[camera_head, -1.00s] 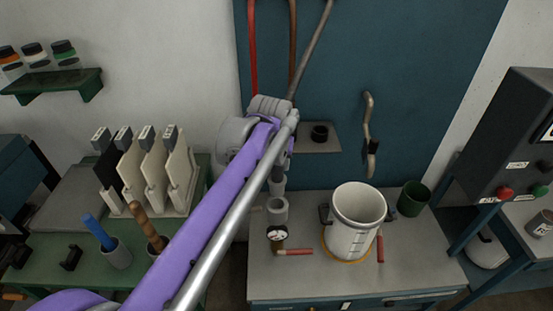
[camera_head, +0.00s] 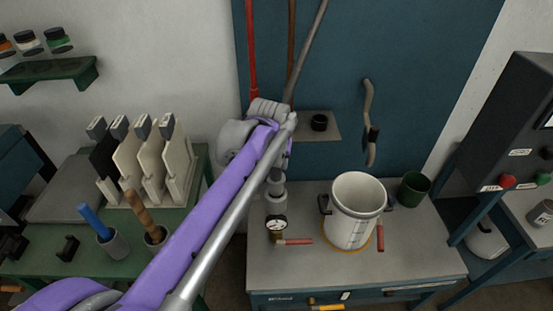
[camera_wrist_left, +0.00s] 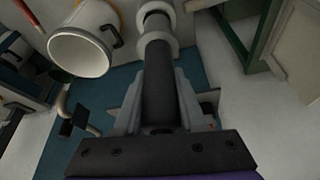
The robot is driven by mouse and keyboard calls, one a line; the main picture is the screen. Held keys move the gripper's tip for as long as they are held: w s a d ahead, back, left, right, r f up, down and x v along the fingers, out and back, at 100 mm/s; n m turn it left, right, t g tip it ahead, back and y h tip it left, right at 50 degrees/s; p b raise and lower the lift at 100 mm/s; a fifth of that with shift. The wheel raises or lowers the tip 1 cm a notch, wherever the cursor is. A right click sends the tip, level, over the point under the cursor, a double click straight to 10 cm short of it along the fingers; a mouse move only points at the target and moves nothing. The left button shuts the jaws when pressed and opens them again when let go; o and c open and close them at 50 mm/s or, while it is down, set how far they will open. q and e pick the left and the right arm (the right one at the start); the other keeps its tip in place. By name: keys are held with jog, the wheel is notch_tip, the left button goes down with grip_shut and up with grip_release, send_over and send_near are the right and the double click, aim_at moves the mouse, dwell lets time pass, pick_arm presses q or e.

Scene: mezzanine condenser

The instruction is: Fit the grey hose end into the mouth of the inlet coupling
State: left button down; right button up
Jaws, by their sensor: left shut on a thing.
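The grey hose (camera_head: 308,50) comes down from the top of the head view and passes behind my left wrist. Its dark end (camera_wrist_left: 159,85) stands between the fingers of my left gripper (camera_wrist_left: 160,115), which is shut on it. The hose end has a light collar (camera_wrist_left: 157,43) near its tip. The inlet coupling (camera_head: 276,198) is a pale ring on the bench, right below the hose end; it also shows in the wrist view (camera_wrist_left: 153,8). The tip is at or just over the mouth, roughly in line; I cannot tell whether it is inside. My right gripper is out of view.
A pressure gauge (camera_head: 276,223) with a red lever (camera_head: 298,241) stands just in front of the coupling. A white pot (camera_head: 354,218) is to the right, a green cup (camera_head: 413,189) beyond it. A shelf (camera_head: 330,126) juts from the blue wall panel behind.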

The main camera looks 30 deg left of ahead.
aim_at(276, 177)
pick_arm(q)
jog(key=shift+f+b, duration=1.25)
jog(key=shift+f, duration=1.55)
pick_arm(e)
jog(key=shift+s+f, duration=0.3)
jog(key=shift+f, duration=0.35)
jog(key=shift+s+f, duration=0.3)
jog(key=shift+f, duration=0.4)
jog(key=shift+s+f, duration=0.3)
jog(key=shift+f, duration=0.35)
pick_arm(q)
jog(key=shift+c, duration=2)
grip_release()
jog(key=shift+r, duration=0.1)
jog(key=v, duration=1)
jog(key=shift+s+d+r+p, duration=0.15)
jog(key=shift+r+p, duration=0.15)
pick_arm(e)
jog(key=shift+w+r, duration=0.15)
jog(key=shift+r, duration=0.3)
